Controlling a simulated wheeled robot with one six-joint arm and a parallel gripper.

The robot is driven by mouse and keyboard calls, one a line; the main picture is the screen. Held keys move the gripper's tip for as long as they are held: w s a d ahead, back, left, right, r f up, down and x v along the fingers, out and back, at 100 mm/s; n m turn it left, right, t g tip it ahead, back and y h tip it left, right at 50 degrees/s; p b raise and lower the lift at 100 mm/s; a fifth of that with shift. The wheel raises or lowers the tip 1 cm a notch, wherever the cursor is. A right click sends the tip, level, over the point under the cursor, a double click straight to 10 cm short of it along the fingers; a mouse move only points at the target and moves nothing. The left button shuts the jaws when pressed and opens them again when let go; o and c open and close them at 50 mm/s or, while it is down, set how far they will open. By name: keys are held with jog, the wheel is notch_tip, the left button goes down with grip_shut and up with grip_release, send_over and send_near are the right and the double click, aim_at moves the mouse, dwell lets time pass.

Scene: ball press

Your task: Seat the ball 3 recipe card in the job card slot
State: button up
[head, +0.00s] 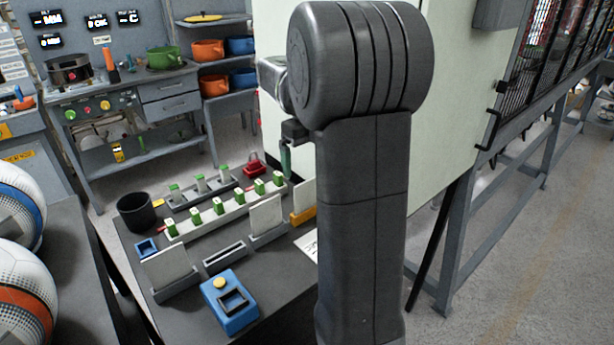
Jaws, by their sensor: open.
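My gripper (287,158) hangs above the back right of the dark bench, partly hidden behind my own arm. It is open, and I see no card in it. A pale card (167,266) stands in a grey holder at the front left of the bench. Another pale card (266,215) stands in a grey holder right of the middle, and a third (304,196) stands in a yellow-orange holder near my arm. Their faces are too small to read, so I cannot tell which is the ball 3 card. A low grey block with an empty slot (225,257) lies between the holders; it may be the job card slot.
A blue box with a yellow button (219,284) sits at the bench front. Racks with several green-and-white pieces (220,207) and a black cup (136,212) stand behind. Patterned balls (18,275) are at left. A pale panel (435,120) stands to the right.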

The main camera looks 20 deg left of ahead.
jog(key=shift+r, duration=1.55)
jog(key=shift+f, duration=0.1)
notch_tip(320, 180, down, 12)
jog(key=shift+r, duration=1.9)
jog(key=shift+f, duration=0.1)
